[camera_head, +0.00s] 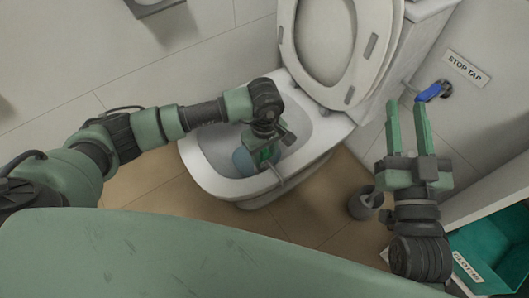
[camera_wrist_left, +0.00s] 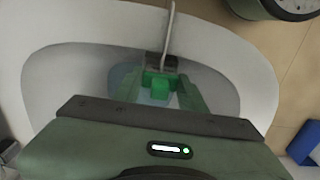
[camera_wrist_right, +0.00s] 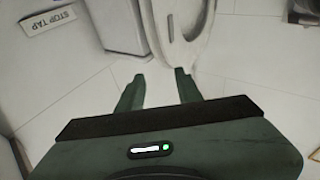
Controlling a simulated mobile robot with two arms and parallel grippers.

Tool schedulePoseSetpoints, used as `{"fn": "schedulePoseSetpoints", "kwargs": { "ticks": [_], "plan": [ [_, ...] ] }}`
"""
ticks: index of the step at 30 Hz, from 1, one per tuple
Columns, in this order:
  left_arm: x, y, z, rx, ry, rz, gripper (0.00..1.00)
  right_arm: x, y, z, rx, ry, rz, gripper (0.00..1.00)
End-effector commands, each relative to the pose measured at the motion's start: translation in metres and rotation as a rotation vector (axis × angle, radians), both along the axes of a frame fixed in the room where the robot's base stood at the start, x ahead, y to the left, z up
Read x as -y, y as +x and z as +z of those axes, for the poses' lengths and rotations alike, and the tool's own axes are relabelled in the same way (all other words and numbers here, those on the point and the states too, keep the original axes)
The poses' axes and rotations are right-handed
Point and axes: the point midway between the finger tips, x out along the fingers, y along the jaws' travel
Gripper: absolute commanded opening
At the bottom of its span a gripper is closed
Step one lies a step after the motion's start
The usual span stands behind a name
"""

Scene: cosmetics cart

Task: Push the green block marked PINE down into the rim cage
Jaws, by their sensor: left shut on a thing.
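The green block (camera_wrist_left: 158,86) shows between my left fingers in the left wrist view; its PINE marking cannot be read. My left gripper (camera_head: 264,155) is shut on it, low inside the toilet bowl near the front rim. The rim cage (camera_wrist_left: 161,62) is a dark piece hung inside the bowl on a pale wire hook (camera_wrist_left: 169,28) that passes over the rim. The block is right beside the cage; whether it is partly inside it cannot be told. My right gripper (camera_head: 407,108) is open and empty, right of the toilet.
The toilet bowl (camera_head: 215,178) holds bluish water, with its seat (camera_head: 285,40) raised. A blue stop tap (camera_head: 429,92) is on the wall near my right gripper. A dark round holder (camera_head: 362,205) stands on the floor. A teal CLOTHS bin (camera_head: 505,240) is lower right.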

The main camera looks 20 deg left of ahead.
Motion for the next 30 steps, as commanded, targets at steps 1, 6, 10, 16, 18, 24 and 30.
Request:
{"fn": "schedulePoseSetpoints", "kwargs": {
  "ticks": [1, 6, 10, 16, 18, 24, 30],
  "plan": [
    [0.0, 0.0, 0.0, 0.0, 0.0, 0.0, 0.01, 0.0, 0.0, 0.0, 0.0, 0.0, 0.0, 0.35],
    [0.0, 0.0, 0.0, 0.0, 0.0, 0.0, 0.01, 0.0, 0.0, 0.0, 0.0, 0.0, 0.0, 0.35],
    [0.0, 0.0, 0.0, 0.0, 0.0, 0.0, 0.01, 0.0, 0.0, 0.0, -0.001, 0.0, -0.001, 0.35],
    [0.0, 0.0, 0.0, 0.001, -0.001, 0.0, 0.01, 0.0, 0.0, 0.0, 0.005, 0.001, 0.0, 0.35],
    [0.0, 0.0, 0.0, 0.001, -0.001, 0.0, 0.01, 0.0, -0.001, 0.002, 0.013, 0.003, 0.0, 0.35],
    [0.0, 0.0, 0.0, 0.001, -0.001, 0.0, 0.01, 0.0, -0.003, 0.008, 0.043, 0.012, 0.001, 0.35],
    [0.0, 0.0, 0.0, 0.0, 0.0, 0.0, 0.01, -0.001, -0.003, 0.011, 0.057, 0.016, 0.002, 0.35]
  ]
}}
